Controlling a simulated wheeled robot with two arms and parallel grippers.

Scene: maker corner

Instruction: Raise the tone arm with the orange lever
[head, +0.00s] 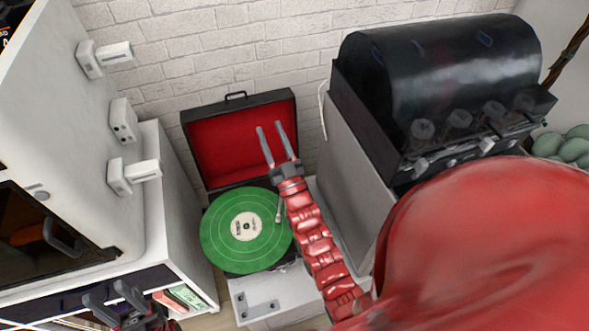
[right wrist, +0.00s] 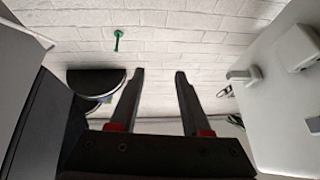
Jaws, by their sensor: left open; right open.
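A record player in an open black case (head: 186,135) with a red-lined lid stands against the brick wall in the head view. A green record (head: 222,240) lies on it. A pale tone arm (head: 279,209) shows at the record's right edge, partly hidden by my right arm. I cannot make out the orange lever. My right gripper (head: 270,129) is open and empty, in front of the raised lid in the picture. Its open fingers also show in the right wrist view (right wrist: 158,72). My left gripper (head: 107,291) is open at the lower left, apart from the player.
A white cabinet (head: 60,140) with grey handles stands at the left. A tall grey unit (head: 350,160) with a black curved hood (head: 440,80) stands close to the right of the player. A green item (right wrist: 117,40) shows against the brick wall in the right wrist view.

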